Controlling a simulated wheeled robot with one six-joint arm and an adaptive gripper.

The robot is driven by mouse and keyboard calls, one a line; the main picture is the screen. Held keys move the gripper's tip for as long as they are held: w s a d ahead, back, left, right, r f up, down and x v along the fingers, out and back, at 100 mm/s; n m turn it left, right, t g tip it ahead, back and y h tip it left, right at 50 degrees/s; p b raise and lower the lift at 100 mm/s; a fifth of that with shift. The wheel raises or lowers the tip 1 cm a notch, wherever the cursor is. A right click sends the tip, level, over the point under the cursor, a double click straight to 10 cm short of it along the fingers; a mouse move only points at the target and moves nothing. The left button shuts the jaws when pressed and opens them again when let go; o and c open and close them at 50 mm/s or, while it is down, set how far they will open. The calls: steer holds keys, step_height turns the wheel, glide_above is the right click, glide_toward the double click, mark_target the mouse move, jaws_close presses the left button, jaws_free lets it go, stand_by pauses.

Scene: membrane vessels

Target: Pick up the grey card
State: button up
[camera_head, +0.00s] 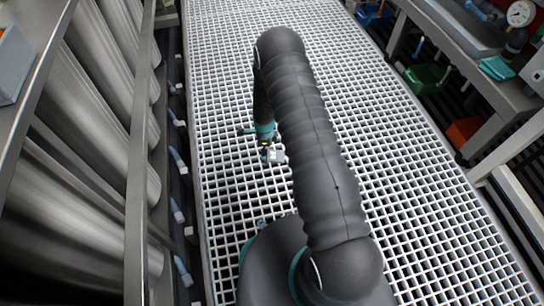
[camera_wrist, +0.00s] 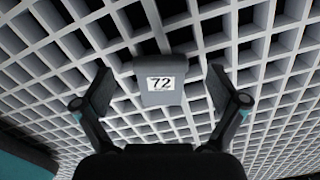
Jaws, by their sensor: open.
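The grey card (camera_wrist: 160,96) bears a white label reading "72". In the wrist view it is between the two fingers of my gripper (camera_wrist: 159,76), with a gap on either side. The fingers are spread and do not touch it. In the head view a small pale piece that looks like the card (camera_head: 276,156) shows at the end of my gripper (camera_head: 266,150), over the white grating. My arm crosses the middle of that view and covers part of the floor. I cannot tell how far the card is from the grating.
The white grating floor (camera_head: 400,180) is open around the gripper. At the right are a bench (camera_head: 450,50) with a gauge (camera_head: 519,14) and teal cloth (camera_head: 496,68), and a green bin (camera_head: 427,78) and orange bin (camera_head: 463,131) below.

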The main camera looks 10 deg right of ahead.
steer(key=shift+f, duration=0.95)
steer(key=c, duration=1.2)
steer(key=r, duration=0.4)
steer(key=shift+d+r+p, duration=0.2)
steer(key=shift+r+p, duration=0.2)
steer(key=shift+c, duration=0.2)
steer(key=s+d+r, duration=0.2)
steer(key=d+r, duration=0.1)
steer(key=d, duration=0.2)
steer(key=s+d+r+p, duration=0.1)
steer(key=s+d+r, duration=0.1)
steer(key=d, duration=0.3)
steer(key=shift+d+r, duration=0.35)
steer(key=shift+r, duration=0.25)
